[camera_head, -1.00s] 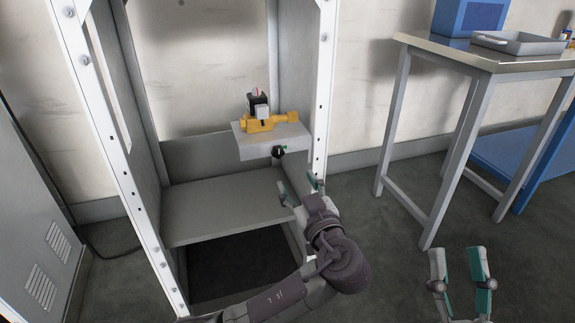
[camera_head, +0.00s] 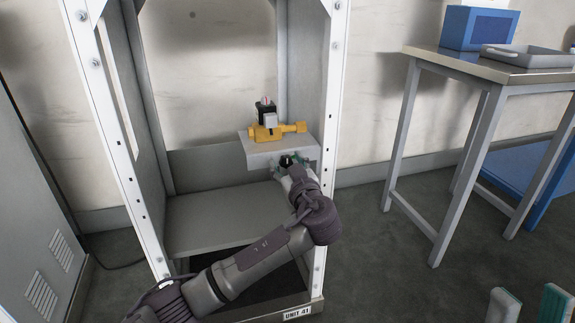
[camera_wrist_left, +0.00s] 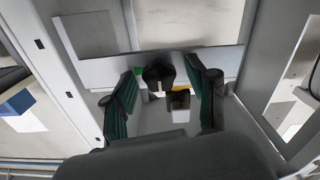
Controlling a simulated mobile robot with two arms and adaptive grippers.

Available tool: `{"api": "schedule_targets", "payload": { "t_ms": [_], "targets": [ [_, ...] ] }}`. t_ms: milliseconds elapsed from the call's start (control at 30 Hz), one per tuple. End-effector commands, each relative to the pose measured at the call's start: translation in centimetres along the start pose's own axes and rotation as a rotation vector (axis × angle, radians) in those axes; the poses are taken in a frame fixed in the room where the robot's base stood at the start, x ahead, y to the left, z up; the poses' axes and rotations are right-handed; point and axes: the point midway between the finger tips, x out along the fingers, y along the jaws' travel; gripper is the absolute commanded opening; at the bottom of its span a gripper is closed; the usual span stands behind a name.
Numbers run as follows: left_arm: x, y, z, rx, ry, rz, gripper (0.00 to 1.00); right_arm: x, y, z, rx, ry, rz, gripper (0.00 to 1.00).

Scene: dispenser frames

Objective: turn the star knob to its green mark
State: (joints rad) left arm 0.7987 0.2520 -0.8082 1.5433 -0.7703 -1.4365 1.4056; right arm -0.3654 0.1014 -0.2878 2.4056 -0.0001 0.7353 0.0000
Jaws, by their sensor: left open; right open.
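The black star knob (camera_head: 286,160) is on the front face of a grey box (camera_head: 258,150) inside the white-framed unit. My left gripper (camera_head: 289,168) is open in front of that face and partly hides the knob. In the left wrist view the knob (camera_wrist_left: 158,73) shows between the two spread fingers of the left gripper (camera_wrist_left: 164,88), and I see no clear contact. My right gripper (camera_head: 527,300) is open and empty at the lower right.
A yellow valve-like fitting (camera_head: 268,132) with a black and grey top sits on the box. White frame posts (camera_head: 335,130) stand close on both sides. A grey shelf (camera_head: 215,215) lies below. A metal table (camera_head: 455,65) stands at the right, with open floor between.

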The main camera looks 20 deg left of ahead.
Motion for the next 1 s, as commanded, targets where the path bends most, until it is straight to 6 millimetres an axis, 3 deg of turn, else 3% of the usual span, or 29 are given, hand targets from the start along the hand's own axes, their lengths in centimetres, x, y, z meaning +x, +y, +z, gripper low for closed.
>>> {"api": "schedule_targets", "payload": {
  "t_ms": [100, 433, 733, 1000],
  "targets": [
    [0.0, 0.0, 0.0, 0.000, 0.000, 0.000, 0.54, 0.0, 0.0, 0.0, 0.000, -0.001, 0.000, 0.46],
    [-0.1, 0.0, 0.0, 0.000, 0.000, 0.000, 0.00, 0.0, 0.0, 0.0, -0.001, -0.001, 0.000, 0.46],
    [-0.1, 0.0, 0.0, 0.034, -0.002, -0.001, 0.00, 0.2, 0.0, 0.5, -0.001, -0.030, 0.000, 0.46],
    [-0.1, 0.1, 0.0, 0.192, -0.005, -0.001, 0.00, 0.2, 0.4, 4.0, -0.013, -0.234, 0.006, 0.46]
  ]
}}
